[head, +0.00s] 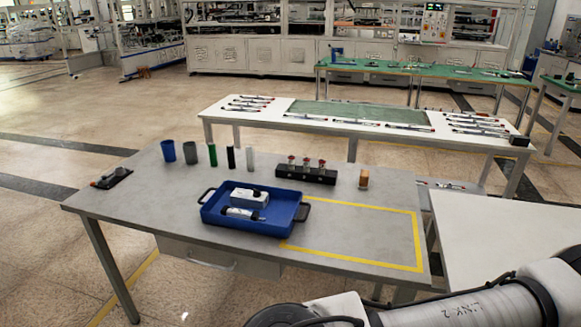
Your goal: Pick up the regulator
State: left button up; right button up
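No part is labelled, so I cannot tell for sure which one is the regulator. A blue tray (215,222) with dark handles stands on the grey table (330,222). In it lie a white box-shaped part (246,199) with a dark piece on top and, in front of it, a white cylinder (240,212) with a metallic end, lying on its side. A black base (116,179) with a small grey part on it sits at the table's left end. Neither gripper is in view; only links of my arm show at the bottom right.
A blue cup (168,151), a grey cup (190,152) and several upright cylinders line the back edge. A black rack (305,174) with red-topped parts and an orange-brown item (364,179) stand right of them. The yellow-outlined area (418,240) is clear.

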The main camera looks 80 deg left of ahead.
aim_at(241, 197)
jog(key=u, duration=3)
